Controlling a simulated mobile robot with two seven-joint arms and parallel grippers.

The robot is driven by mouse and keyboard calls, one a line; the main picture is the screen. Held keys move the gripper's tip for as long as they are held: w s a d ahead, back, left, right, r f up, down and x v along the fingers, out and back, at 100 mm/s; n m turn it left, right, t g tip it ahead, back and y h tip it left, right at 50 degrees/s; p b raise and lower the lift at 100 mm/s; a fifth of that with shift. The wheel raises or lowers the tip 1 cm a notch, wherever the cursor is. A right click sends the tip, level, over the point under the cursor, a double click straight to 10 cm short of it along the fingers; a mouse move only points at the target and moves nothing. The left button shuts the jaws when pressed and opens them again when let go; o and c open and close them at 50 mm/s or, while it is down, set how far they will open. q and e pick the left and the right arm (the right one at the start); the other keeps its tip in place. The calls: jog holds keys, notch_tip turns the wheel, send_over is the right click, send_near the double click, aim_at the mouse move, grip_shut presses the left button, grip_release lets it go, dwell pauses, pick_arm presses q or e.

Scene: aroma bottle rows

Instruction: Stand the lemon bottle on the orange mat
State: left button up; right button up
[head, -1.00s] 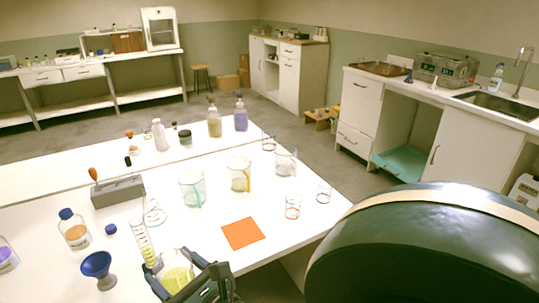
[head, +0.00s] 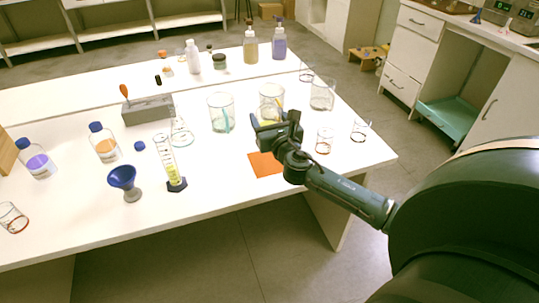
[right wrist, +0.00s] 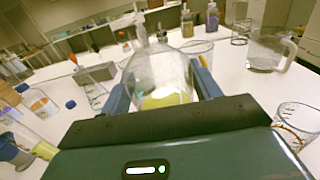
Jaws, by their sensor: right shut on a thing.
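The lemon bottle, a clear rounded glass vessel with yellow liquid (right wrist: 165,99), is between the fingers of my right gripper (head: 274,124). In the right wrist view it looks roughly upright with the camera tilted. In the head view the gripper hides most of it; only a bit of yellow (head: 265,117) shows. The orange mat (head: 263,164) lies flat near the table's front right, partly covered by the gripper. The gripper appears at or above the mat's far edge; I cannot tell if the bottle touches anything. My left gripper is out of view.
Clear beakers (head: 221,112) stand behind and left of the gripper, and small glasses (head: 324,141) stand right of the mat. A graduated cylinder (head: 170,165) and blue funnel (head: 123,180) stand left. The table front between cylinder and mat is bare.

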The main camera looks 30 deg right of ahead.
notch_tip(320, 180, down, 4)
jog(key=shift+r+b, duration=0.1)
jog(key=shift+b, duration=0.45)
jog(key=shift+f+b, duration=0.35)
jog(key=shift+f, duration=0.4)
notch_tip(320, 180, down, 3)
jog(key=shift+b, duration=0.75)
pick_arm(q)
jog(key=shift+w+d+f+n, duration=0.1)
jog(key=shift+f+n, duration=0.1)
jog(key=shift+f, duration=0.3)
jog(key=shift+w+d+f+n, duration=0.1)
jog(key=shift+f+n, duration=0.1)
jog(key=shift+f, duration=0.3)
pick_arm(e)
jog(key=o, duration=1.2)
jog(key=shift+f, duration=0.15)
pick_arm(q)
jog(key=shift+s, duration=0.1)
